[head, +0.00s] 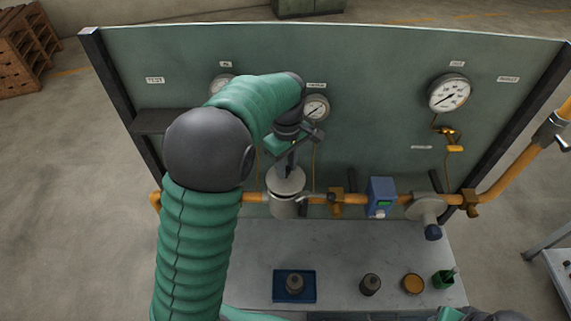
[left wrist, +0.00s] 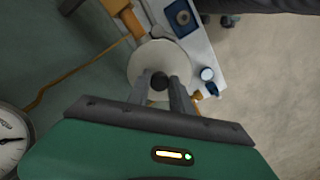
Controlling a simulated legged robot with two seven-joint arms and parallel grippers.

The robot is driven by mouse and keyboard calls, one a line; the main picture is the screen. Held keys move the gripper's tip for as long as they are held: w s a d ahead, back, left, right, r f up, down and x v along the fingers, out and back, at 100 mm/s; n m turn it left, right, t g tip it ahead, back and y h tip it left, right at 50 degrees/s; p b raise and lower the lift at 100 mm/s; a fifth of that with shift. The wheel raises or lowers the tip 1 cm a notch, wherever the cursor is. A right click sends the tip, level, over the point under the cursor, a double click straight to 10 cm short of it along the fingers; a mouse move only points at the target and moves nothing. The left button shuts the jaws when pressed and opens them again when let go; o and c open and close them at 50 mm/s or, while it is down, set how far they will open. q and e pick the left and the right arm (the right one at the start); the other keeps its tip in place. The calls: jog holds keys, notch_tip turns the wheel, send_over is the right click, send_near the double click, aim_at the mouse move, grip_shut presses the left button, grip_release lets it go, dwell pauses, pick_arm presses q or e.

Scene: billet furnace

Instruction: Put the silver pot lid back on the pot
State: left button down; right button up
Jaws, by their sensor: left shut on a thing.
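The silver pot lid (head: 286,180) is a round pale disc with a dark knob (left wrist: 159,81). My left gripper (head: 286,162) is shut on this knob, with one finger on each side in the left wrist view. The silver pot (head: 285,208) is a short cylinder on the orange pipe line, directly below the lid in the head view. I cannot tell whether the lid touches the rim. In the left wrist view the lid (left wrist: 158,58) hides the pot's opening. My right gripper is not clearly visible.
A green panel (head: 380,135) with gauges (head: 449,93) stands behind. A blue box (head: 381,197) and a grey flanged fitting (head: 427,208) sit on the pipe to the right. The grey bench (head: 240,248) carries a blue tray (head: 279,296), a dark weight (head: 370,284) and an orange-topped disc (head: 413,283).

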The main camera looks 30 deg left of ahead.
aim_at(294, 183)
pick_arm(q)
jog(key=shift+w+a, duration=0.3)
jog(key=shift+a, duration=0.05)
jog(key=f+p, duration=0.2)
jog(key=f, duration=0.1)
jog(key=shift+w+a+f+p, duration=0.1)
jog(key=shift+w+a+p, duration=0.1)
jog(key=shift+p, duration=0.2)
jog(key=shift+d+f+b, duration=0.1)
jog(key=shift+f+b, duration=0.25)
jog(key=shift+f, duration=0.3)
jog(key=c, duration=1.1)
grip_release()
jog(key=shift+c, duration=0.2)
jog(key=shift+r, duration=0.1)
notch_tip(294, 183, up, 12)
jog(key=b, duration=0.2)
jog(key=shift+r+b, duration=0.15)
jog(key=shift+b, duration=0.2)
jog(key=s+d+f+m+t, duration=0.2)
jog(key=s+d+f+m, duration=0.9)
jog(key=s+f+m, duration=0.4)
jog(key=shift+s+f+t, duration=0.3)
jog(key=shift+s, duration=0.05)
